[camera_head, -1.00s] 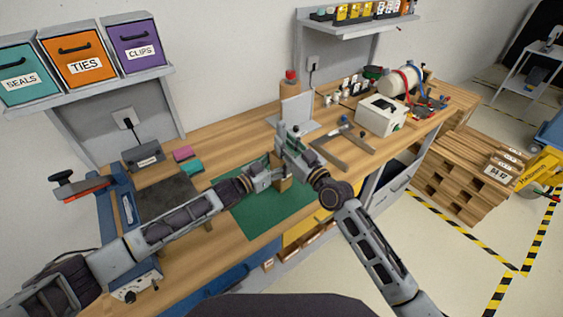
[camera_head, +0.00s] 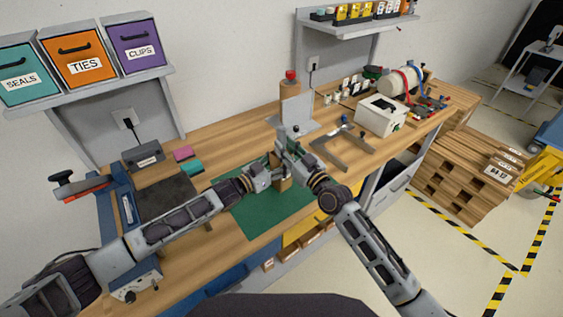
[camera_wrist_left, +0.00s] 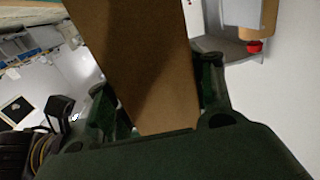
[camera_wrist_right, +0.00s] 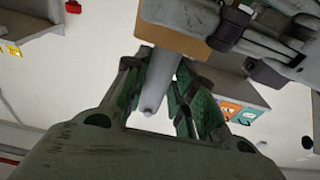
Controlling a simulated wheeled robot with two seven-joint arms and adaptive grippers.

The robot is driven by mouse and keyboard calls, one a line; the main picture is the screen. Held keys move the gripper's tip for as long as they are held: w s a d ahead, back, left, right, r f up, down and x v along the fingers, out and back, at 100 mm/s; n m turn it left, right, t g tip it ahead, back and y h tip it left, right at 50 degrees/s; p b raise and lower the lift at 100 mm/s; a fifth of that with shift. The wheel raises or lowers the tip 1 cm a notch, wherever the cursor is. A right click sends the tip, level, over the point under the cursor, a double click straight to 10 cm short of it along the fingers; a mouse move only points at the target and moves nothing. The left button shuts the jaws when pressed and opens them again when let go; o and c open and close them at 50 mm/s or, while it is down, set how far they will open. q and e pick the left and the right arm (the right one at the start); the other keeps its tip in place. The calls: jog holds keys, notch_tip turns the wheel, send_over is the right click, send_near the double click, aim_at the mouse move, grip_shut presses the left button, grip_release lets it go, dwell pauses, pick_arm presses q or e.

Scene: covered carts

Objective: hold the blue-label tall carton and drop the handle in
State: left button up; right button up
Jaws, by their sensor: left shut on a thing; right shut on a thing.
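The tall carton (camera_head: 285,184) is plain brown cardboard in what shows and stands over the green mat; its blue label is not visible. My left gripper (camera_head: 272,178) is shut on it from the left side. The carton fills the middle of the left wrist view (camera_wrist_left: 150,70) between the fingers. My right gripper (camera_head: 284,152) is just above the carton and shut on the handle, a grey rod (camera_wrist_right: 158,80) in the right wrist view. The carton (camera_wrist_right: 172,38) lies just beyond the rod there. I cannot tell whether the rod's far end is inside the carton.
The green mat (camera_head: 262,218) lies on the wooden bench, with free room in front. A grey bracket-shaped frame (camera_head: 348,160) and a white box (camera_head: 381,116) stand to the right. A red-capped bottle (camera_head: 290,88) is behind. Pink (camera_head: 183,153) and teal (camera_head: 191,167) blocks lie left.

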jog(key=o, duration=1.1)
jog(key=shift+s+d, duration=0.1)
jog(key=shift+v, duration=5.9)
pick_arm(q)
jog(key=o, duration=1.1)
jog(key=shift+c, duration=0.2)
